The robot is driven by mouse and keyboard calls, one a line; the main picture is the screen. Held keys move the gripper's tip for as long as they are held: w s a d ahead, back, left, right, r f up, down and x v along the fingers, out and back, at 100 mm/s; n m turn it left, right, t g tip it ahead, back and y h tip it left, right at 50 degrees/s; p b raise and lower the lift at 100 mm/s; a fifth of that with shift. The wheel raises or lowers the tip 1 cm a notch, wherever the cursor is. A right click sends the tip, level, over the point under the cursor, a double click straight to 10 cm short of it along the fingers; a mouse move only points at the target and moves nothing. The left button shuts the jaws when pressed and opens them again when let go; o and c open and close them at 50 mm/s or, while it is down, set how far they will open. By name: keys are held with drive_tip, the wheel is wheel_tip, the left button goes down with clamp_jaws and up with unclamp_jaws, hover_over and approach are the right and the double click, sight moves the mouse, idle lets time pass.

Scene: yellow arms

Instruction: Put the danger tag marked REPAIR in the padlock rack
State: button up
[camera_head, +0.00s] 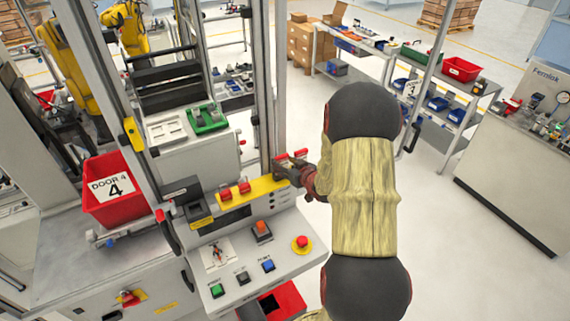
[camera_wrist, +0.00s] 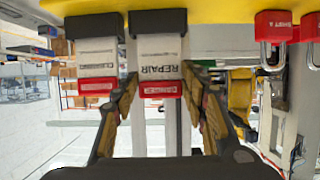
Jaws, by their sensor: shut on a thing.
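The danger tag marked REPAIR (camera_wrist: 158,52) shows in the middle of the wrist view, white with a red band at its lower end. It hangs from a black clip (camera_wrist: 158,21) under a yellow bar. My gripper (camera_wrist: 158,88) has a finger on either side of the tag and is shut on it near the red band. The yellow padlock rack (camera_head: 262,188) is on the machine's front in the head view, with red padlocks on it. My gripper (camera_head: 294,173) is at its right end; the tag's lettering cannot be read there.
A second white tag (camera_wrist: 97,58) hangs from a black clip just left of the held one. A red padlock (camera_wrist: 273,38) hangs to the right. Below the rack are an orange switch (camera_head: 262,230) and a red stop button (camera_head: 301,243).

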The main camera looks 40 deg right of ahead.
drive_tip(key=o, duration=1.1)
drive_tip(key=v, duration=1.2)
drive_tip(key=shift+f, duration=0.15)
